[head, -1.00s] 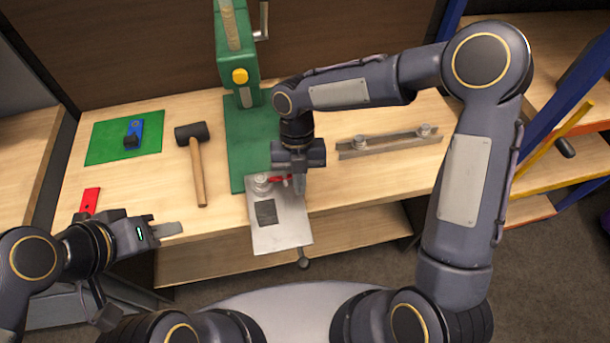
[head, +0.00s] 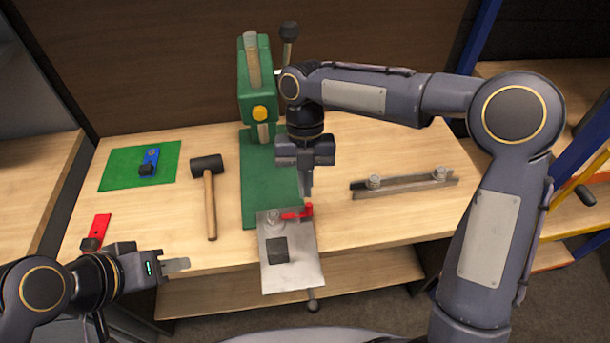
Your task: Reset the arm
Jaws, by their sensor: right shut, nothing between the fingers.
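My right arm reaches over the bench from the right. Its gripper (head: 307,188) points down, shut and empty, above the green press base and just behind the metal plate (head: 302,272). A small red part (head: 297,213) lies on the plate's back edge close below the fingertips; I cannot tell whether they touch. My left gripper (head: 178,265) is low at the left, at the bench's front edge, pointing right. Its fingers look close together, but their gap is not clear, and nothing is seen in it.
A green press (head: 257,85) stands behind the right gripper. A mallet (head: 210,200), a green mat (head: 120,168) with a blue part (head: 151,158), and a red piece (head: 100,227) lie left. A metal rail (head: 405,184) lies right. Bare wood lies between.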

